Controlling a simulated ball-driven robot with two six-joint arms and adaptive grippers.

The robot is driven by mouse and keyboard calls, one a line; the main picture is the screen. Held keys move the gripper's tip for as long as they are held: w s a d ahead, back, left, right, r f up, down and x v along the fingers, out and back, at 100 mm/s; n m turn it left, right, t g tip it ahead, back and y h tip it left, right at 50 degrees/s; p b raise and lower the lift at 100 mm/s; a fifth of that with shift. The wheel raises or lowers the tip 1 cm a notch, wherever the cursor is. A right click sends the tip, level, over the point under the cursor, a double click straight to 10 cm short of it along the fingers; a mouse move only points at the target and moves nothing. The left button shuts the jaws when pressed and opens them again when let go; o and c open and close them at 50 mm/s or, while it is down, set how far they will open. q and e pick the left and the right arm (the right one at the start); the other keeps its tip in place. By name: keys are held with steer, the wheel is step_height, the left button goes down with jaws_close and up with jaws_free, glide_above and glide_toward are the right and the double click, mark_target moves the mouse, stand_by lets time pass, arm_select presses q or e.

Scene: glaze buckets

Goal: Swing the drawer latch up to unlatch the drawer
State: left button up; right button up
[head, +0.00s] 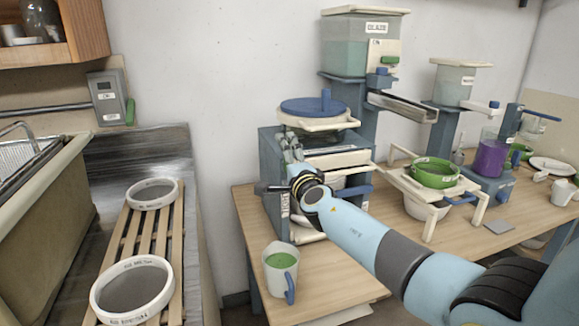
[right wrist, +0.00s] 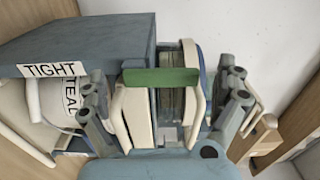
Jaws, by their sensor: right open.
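The blue-grey drawer cabinet (head: 271,165) stands on the wooden table under a round blue lid. My right gripper (head: 291,148) is at the cabinet's front left, below the lid; in the right wrist view the gripper (right wrist: 163,82) is open, with its fingers spread. A green bar (right wrist: 160,78), which looks like the latch, lies across the cabinet's front between the fingers. No finger clearly touches it. Cream frame pieces show beside it. The latch is hidden behind my gripper in the head view. My left gripper is not in view.
A white mug with green contents (head: 281,268) stands at the table's front left. A cream stand holding a green bowl (head: 434,172) is right of the cabinet. A glaze tank (head: 345,55) rises behind. A slatted rack (head: 125,235) with two rings lies left.

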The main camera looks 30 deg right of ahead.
steer(key=v, duration=0.7)
stand_by(0.4)
